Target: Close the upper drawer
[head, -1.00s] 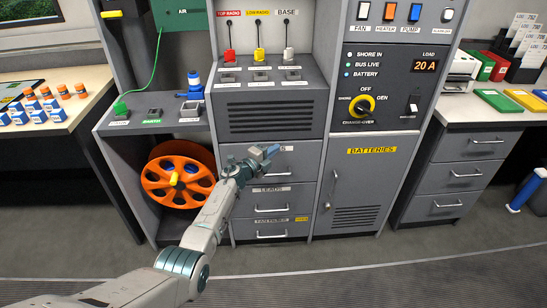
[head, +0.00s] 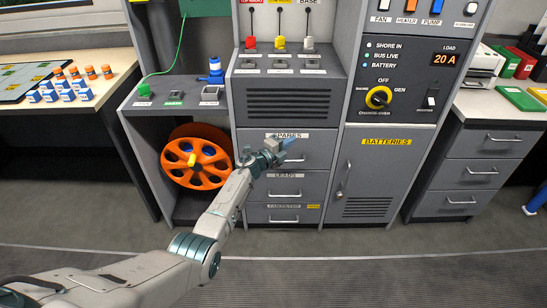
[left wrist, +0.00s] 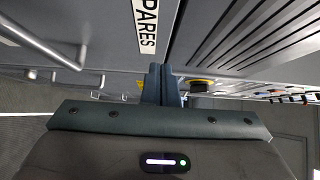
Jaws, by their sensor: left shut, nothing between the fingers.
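The upper drawer (head: 318,153) is the grey one labelled SPARES, below the vented panel in the middle of the cabinet. Its front looks about flush with the drawers below; I cannot tell whether a small gap is left. My left gripper (head: 287,144) is shut and empty in front of this drawer, between its label and its handle, partly covering the front. In the left wrist view the shut fingers (left wrist: 162,85) point at the grey front beside the SPARES label (left wrist: 146,25). Contact cannot be told. My right gripper is not in view.
The LEADS drawer (head: 310,185) and a lower drawer (head: 260,214) sit beneath. An orange reel (head: 182,170) is in the bay at left, the BATTERIES door (head: 365,175) at right. A counter with bottles and boxes (head: 40,115) stands far left. The floor in front is clear.

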